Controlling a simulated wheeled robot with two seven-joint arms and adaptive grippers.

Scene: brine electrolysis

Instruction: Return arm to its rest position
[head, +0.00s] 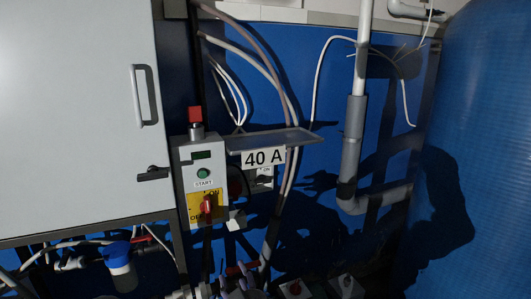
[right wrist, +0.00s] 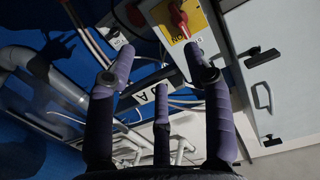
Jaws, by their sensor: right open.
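My right gripper (head: 238,280) shows only in part at the bottom edge of the head view, below the control box. In the right wrist view its purple fingers (right wrist: 159,68) are spread apart with nothing between them. The control box (head: 185,165) has a green START button (head: 204,173) and a red rotary switch (head: 208,204) on a yellow plate. The red switch also shows in the right wrist view (right wrist: 180,22), beyond the fingertips and apart from them. My left gripper is in neither view.
A grey cabinet (head: 70,100) with a handle fills the left. A "40 A" sign (head: 263,158) hangs beside the control box. Cables, a grey pipe (head: 354,130) and a blue tank (head: 480,150) stand to the right. Small boxes (head: 346,286) sit low down.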

